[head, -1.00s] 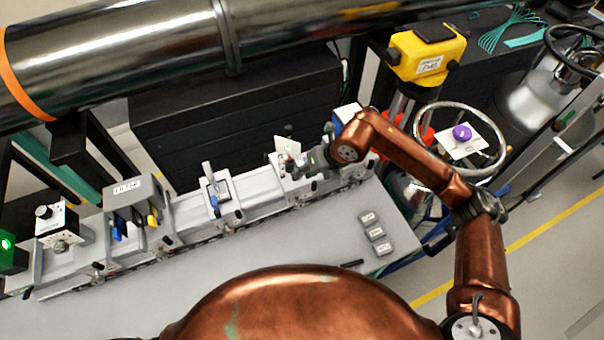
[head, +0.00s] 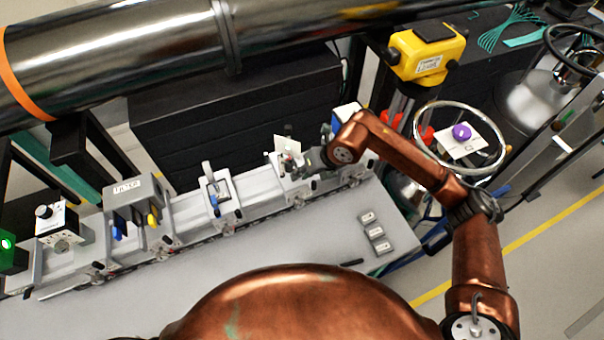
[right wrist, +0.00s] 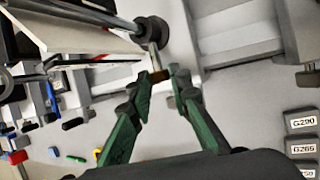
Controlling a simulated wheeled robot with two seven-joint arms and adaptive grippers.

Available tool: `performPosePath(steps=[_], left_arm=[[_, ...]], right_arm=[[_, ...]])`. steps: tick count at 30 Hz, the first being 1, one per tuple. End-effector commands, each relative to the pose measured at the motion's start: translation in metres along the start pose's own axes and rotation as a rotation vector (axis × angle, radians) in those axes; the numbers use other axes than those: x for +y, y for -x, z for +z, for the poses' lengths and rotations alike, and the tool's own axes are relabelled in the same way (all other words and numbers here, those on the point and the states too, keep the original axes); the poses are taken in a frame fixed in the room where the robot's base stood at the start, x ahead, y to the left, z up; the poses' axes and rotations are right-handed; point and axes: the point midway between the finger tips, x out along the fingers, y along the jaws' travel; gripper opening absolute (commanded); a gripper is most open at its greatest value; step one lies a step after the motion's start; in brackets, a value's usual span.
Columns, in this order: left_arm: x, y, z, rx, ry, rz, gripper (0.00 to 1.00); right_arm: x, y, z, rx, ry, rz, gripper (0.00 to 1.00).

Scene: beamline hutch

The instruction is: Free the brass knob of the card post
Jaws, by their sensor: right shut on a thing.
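The card post carries a pale card (head: 287,146) and stands on the rail carriage in the middle of the bench. In the right wrist view its grey rod (right wrist: 118,17) runs to a dark collar. In the head view the same gripper (head: 312,160) is beside the card post, partly hidden by my arm. My left gripper is not in view.
Other carriages stand along the rail (head: 225,215), including a filter unit (head: 133,192). Several labelled grey blocks (head: 375,232) lie on the bench at the right. A large steel pipe (head: 120,55) crosses behind. The bench front is mostly clear.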

Motion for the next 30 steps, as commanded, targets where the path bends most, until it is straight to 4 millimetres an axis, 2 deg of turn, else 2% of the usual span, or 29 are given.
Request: performPosePath(steps=[5,12,24,25,28,30], left_arm=[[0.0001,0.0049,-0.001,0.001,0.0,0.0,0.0],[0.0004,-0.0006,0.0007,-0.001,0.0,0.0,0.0],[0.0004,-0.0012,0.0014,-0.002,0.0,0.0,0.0],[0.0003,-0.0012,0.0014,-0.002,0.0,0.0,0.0],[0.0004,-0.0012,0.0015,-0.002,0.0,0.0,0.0],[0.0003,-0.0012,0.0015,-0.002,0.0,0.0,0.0]], right_arm=[[0.0064,0.0019,0.0012,-0.001,0.054,-0.109,0.0],[0.0082,-0.0018,-0.0005,0.0,0.121,-0.281,0.0],[0.008,-0.0012,-0.0005,0.0,0.133,-0.318,0.0],[0.0079,-0.0012,-0.0006,0.0,0.133,-0.318,0.19],[0.0078,-0.0011,-0.0005,0.0,0.133,-0.318,0.25],[0.0076,-0.0011,-0.0005,0.0,0.132,-0.318,0.25]])
